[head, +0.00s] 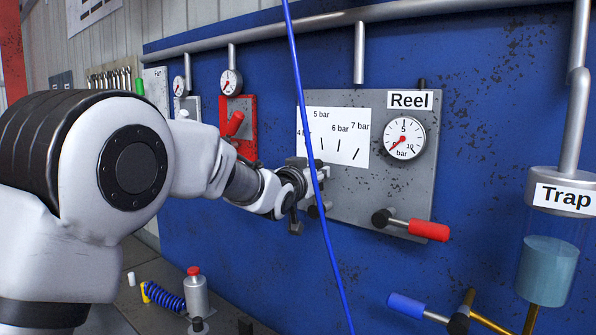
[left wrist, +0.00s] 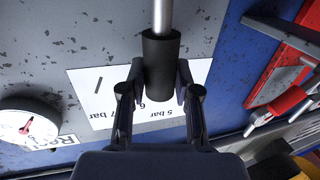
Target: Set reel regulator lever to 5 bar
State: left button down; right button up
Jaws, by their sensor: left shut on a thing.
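The Reel panel (head: 375,195) is a grey plate with a white scale card (head: 350,153) marked 4 to 7 bar. Its gauge (head: 404,139) has a red needle pointing to the lower left, near the low end. My left gripper (head: 318,186) is in front of the panel, just below the card. In the left wrist view its fingers (left wrist: 154,92) are shut around the black grip (left wrist: 161,58) of the regulator lever, whose metal rod (left wrist: 163,16) runs up out of frame. The exact mark the lever points at cannot be told. My right gripper is out of view.
A blue hose (head: 305,110) hangs across the front of my left gripper. A red-handled valve (head: 428,230) sticks out at the panel's lower right. A blue-handled valve (head: 407,306) and the Trap bowl (head: 547,270) are further right. A red panel (head: 245,146) stands left.

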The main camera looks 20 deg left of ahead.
pick_arm(q)
jog(key=shift+w+a+f+n+g, duration=0.25)
jog(key=shift+a+f+n+g, duration=0.15)
jog(key=shift+n, duration=0.3)
jog(key=c, duration=1.1)
grip_release()
jog(key=shift+a, duration=0.1)
jog(key=shift+o, duration=1.4)
jog(key=shift+w+f, duration=0.15)
jog(key=shift+w, duration=0.1)
jog(key=shift+w+d+f, duration=0.2)
jog(key=shift+w+d, duration=0.05)
jog(key=shift+w, duration=0.45)
jog(key=s+a+r, duration=0.1)
jog(key=s, duration=1.1)
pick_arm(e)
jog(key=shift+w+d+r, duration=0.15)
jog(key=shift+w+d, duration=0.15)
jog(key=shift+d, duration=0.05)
pick_arm(q)
jog(key=shift+w, duration=0.2)
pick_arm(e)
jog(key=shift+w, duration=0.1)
